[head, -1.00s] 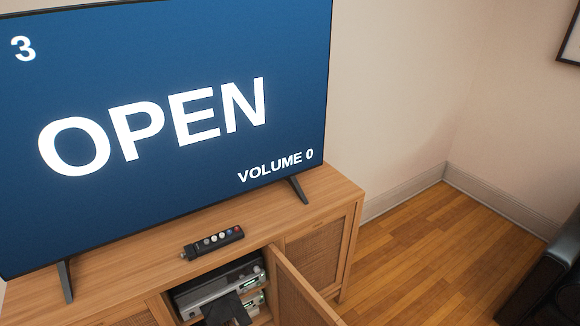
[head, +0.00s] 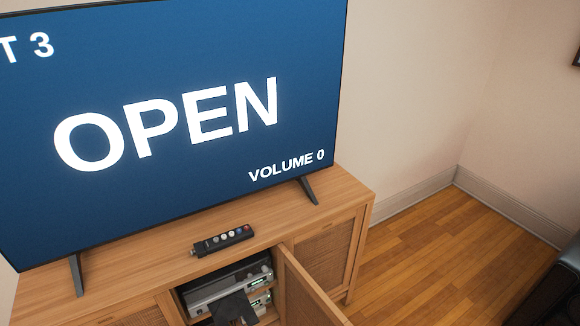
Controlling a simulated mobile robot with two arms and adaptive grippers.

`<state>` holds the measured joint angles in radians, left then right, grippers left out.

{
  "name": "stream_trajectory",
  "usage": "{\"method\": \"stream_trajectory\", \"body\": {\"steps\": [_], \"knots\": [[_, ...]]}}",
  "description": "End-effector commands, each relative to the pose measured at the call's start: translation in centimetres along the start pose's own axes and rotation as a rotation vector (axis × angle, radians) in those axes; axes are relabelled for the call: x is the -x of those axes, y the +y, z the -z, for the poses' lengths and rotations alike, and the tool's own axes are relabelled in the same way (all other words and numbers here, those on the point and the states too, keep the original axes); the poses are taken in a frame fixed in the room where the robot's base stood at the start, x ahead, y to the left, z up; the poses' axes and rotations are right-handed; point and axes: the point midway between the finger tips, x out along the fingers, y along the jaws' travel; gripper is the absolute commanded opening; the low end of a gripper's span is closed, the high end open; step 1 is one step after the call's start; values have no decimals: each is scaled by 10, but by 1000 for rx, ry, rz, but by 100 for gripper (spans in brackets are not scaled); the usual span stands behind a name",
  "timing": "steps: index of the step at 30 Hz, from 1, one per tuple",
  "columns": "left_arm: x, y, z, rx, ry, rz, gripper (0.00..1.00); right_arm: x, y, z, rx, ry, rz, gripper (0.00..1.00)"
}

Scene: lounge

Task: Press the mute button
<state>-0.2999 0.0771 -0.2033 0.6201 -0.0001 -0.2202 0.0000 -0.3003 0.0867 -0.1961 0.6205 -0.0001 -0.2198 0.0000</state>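A dark remote control (head: 223,240) with several small coloured and pale buttons lies on top of the wooden TV cabinet (head: 150,262), in front of the TV. Which button is mute cannot be told at this size. The TV (head: 190,130) stands on the cabinet and shows "OPEN", "VOLUME 0" and a partly cut-off "T 3" on a blue screen. Neither of my grippers is clearly in the head view.
A cabinet door (head: 305,295) stands open toward me. Behind it, silver devices (head: 228,284) sit on shelves, with a dark object (head: 235,308) in front of them. Wooden floor (head: 440,250) is clear to the right. A black leather seat (head: 555,295) stands at the far right.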

Motion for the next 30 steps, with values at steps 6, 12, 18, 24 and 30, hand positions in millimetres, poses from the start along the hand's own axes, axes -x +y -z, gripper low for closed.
{"method": "stream_trajectory", "body": {"steps": [6, 12, 18, 24, 30], "knots": [[0, -4, -1, 3, -1, 5, 6, 0, -10, 2, -1, 1, 12, 0], [0, -4, -1, 4, -1, 5, 0, 0, -15, 2, 0, 2, 17, 0], [0, -4, -1, 4, -1, 5, 0, 0, -12, 2, 1, 1, 14, 0], [0, -4, -1, 3, -1, 5, 0, 0, -7, 1, 3, 0, 8, 0], [0, -4, -1, 3, -1, 5, 0, 0, -4, 0, 1, 0, 5, 0]]}}
